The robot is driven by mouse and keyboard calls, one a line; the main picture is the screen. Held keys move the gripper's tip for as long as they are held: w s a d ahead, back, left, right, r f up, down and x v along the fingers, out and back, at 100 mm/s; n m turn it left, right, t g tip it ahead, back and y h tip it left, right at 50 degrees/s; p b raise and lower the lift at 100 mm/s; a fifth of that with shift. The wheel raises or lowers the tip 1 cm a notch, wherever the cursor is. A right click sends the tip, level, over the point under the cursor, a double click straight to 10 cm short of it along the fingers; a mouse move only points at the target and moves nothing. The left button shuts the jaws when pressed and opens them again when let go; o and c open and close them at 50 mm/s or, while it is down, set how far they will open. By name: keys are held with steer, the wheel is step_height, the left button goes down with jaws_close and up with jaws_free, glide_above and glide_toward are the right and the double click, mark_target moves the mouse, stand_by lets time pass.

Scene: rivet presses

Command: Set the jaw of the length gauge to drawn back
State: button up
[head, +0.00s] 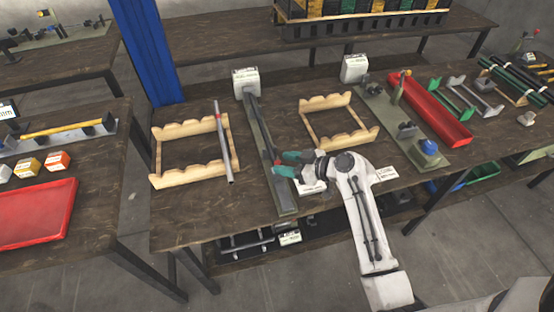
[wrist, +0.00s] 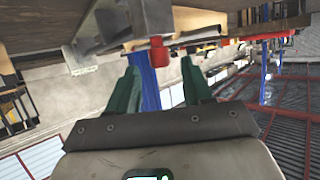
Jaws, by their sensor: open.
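The length gauge (head: 262,140) is a long narrow grey-green rail on the middle bench, with a white box (head: 245,82) at its far end. A dark rod lies along it. A small red part (head: 277,161) shows on the gauge just at my fingertips. My gripper (head: 281,163) has green fingers, is open, and reaches in from the right over the near half of the rail. In the wrist view my gripper (wrist: 160,66) is spread and empty. The jaw's exact position is unclear.
A wooden frame (head: 157,160) with a grey tube (head: 222,145) lies left of the gauge. Another wooden frame (head: 304,124) lies right of it. A red tray (head: 430,108) and a fixture plate (head: 440,155) are further right. A blue post (head: 148,50) stands behind.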

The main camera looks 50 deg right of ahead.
mark_target(279, 163)
steer(key=shift+x, duration=1.65)
steer(key=shift+c, duration=0.5)
jaws_close()
steer(key=shift+s+a, duration=0.1)
